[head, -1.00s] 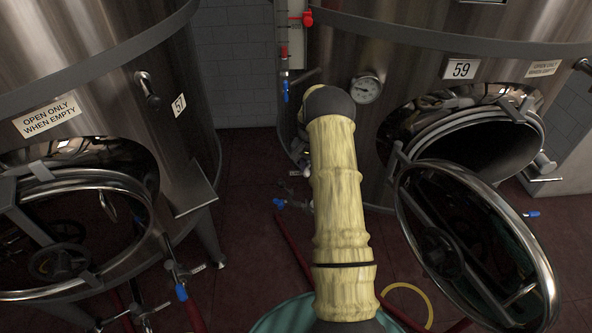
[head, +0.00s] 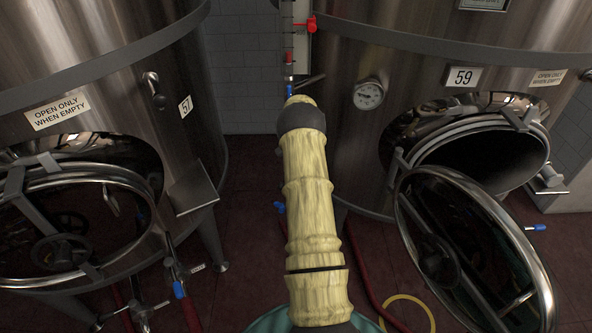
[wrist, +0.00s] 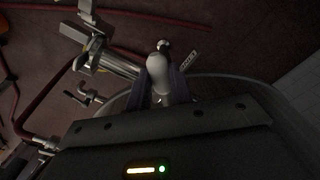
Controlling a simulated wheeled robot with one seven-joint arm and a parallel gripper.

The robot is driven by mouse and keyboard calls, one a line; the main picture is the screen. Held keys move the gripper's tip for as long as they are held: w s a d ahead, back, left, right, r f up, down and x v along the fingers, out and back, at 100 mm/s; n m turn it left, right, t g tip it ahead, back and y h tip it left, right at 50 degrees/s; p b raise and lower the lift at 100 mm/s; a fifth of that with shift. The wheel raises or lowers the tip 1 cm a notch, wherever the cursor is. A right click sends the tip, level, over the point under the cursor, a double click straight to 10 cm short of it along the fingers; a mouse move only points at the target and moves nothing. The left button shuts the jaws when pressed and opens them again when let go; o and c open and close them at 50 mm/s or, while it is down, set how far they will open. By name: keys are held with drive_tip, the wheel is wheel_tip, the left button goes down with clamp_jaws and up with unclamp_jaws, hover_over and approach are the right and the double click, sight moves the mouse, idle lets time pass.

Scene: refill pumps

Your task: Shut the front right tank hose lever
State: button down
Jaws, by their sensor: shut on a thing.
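The right steel tank (head: 340,130), labelled 59, stands behind my arm. A blue hose lever (head: 279,207) shows low beside it, just left of my arm, with its fitting mostly hidden by the arm. My gripper is hidden behind my arm in the head view. In the wrist view, my gripper (wrist: 165,86) is shut on a pale, rounded lever-like piece (wrist: 159,64) held between its dark fingers. I cannot tell from its colour which lever this is. Metal pipe fittings (wrist: 98,52) lie just left of the fingers.
The open round hatch door (head: 470,255) of tank 59 juts out at right. Tank 57 (head: 95,75) and its open hatch stand at left, with another blue lever (head: 178,290) below. A blue valve handle (head: 289,90) is on the gauge. Red hoses (head: 362,270) cross the floor.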

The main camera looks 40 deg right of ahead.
drive_tip(key=shift+w, duration=0.15)
drive_tip(key=c, duration=1.3)
unclamp_jaws()
drive_tip(key=shift+o, duration=0.2)
